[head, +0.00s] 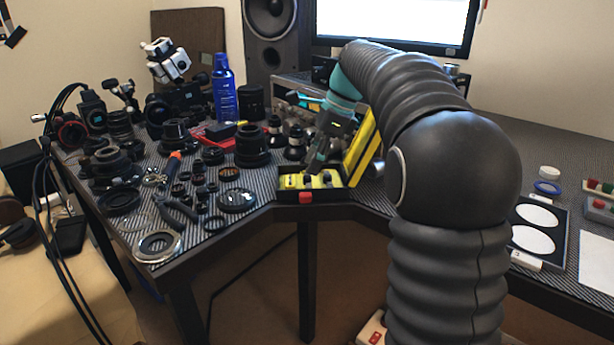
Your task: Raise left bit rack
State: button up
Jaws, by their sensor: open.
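A small yellow and black bit case (341,188) sits at the front edge of the table, with a red block on its front. Its yellow and black lid (362,148) stands open at the right. Dark pieces on yellow lie in the case; the left bit rack (293,182) seems to be the left part of these, but it is too small to tell clearly. My gripper (315,166) points down just above and behind the case, open. Whether its fingers touch the rack cannot be told from here.
Lens parts, rings and pliers (176,208) crowd the striped table left of the case. Dark cone-shaped parts (295,143) stand close behind it. A blue spray can (223,92) stands farther back. My arm hides much of the table to the right.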

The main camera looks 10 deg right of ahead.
aim_at(306, 176)
jog(key=shift+x, duration=1.85)
grip_shut()
